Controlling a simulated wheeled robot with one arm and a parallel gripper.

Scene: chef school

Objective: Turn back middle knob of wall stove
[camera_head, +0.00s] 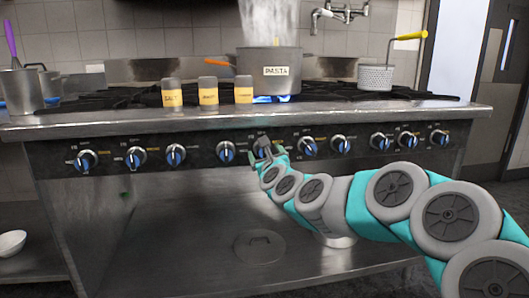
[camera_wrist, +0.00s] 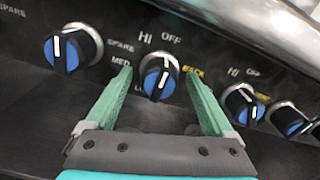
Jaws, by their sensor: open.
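The wall stove's front panel (camera_head: 112,145) carries a row of blue-faced knobs. In the wrist view, one knob (camera_wrist: 158,78) with a white pointer line sits between my open fingers. "HI" and "OFF" are printed above it and a yellow label, seemingly "BACK", is at its right. The pointer line stands nearly upright, tilted slightly right at the top. My gripper (camera_wrist: 164,95) is open, one green finger on each side of this knob; I cannot tell whether either touches it. In the head view my gripper (camera_head: 265,146) is at the panel's middle and largely hides this knob.
A neighbouring knob (camera_wrist: 72,50) is left of my fingers and another (camera_wrist: 241,103) is close at right. The stove's metal front edge (camera_head: 200,125) overhangs the panel. A pasta pot (camera_head: 272,62) stands over a blue flame, behind three yellow-labelled shakers (camera_head: 208,92).

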